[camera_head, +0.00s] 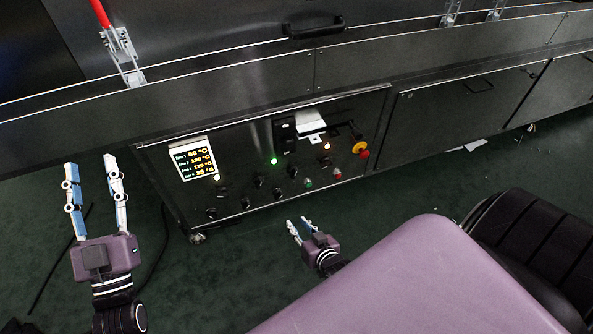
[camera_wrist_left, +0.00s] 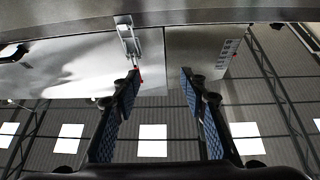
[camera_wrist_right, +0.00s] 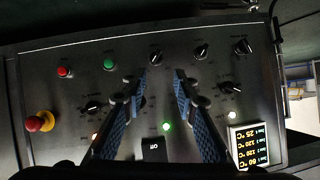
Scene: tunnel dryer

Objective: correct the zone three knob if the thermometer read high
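The black control panel (camera_head: 240,165) carries a lit white-framed display (camera_head: 194,160) with four zone lines in °C; the lowest line reads about 25. Several black knobs, among them one in the lower row (camera_head: 276,193), sit to its right; their zone labels are too small to read. In the right wrist view, the panel appears inverted, with the display (camera_wrist_right: 249,147) at lower right and a knob (camera_wrist_right: 155,55) just beyond my right gripper (camera_wrist_right: 158,75). My right gripper (camera_head: 297,221) is open and empty before the panel. My left gripper (camera_head: 90,162) is open and empty, left of the panel. I cannot identify a thermometer.
A green button (camera_head: 308,183), red button (camera_head: 337,174) and yellow-red emergency stop (camera_head: 361,151) are on the panel's right. A green lamp (camera_head: 273,161) and orange lamp (camera_head: 326,146) glow. Dark cabinet doors (camera_head: 455,110) continue rightward. Green floor (camera_head: 235,275) is open in front.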

